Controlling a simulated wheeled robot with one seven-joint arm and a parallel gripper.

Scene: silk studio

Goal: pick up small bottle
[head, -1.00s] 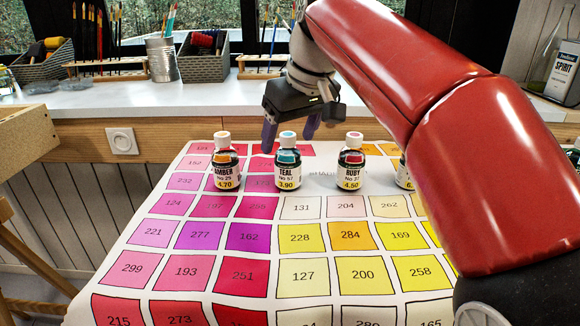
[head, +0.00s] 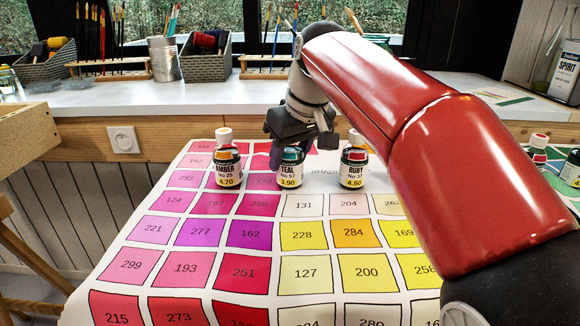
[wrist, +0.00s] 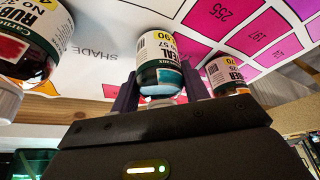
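The small bottle labelled TEAL (head: 291,172), with a dark body and a yellow price band, stands upright on the colour chart, between the other two bottles in the head view. My gripper (head: 289,154) is down over its top from behind, with its purple fingers apart on either side. In the wrist view, the teal bottle (wrist: 160,65) is between the two fingers of my gripper (wrist: 160,90). The fingers are spread about as wide as the bottle. Contact is hard to make out, and the bottle's cap is largely hidden in the head view.
The AMBER bottle (head: 227,168) stands close on the left and the RUBY bottle (head: 353,168) on the right. More bottles (head: 539,150) stand at the far right. The numbered chart (head: 245,238) is clear in front. A counter (head: 120,102) with brush holders runs behind.

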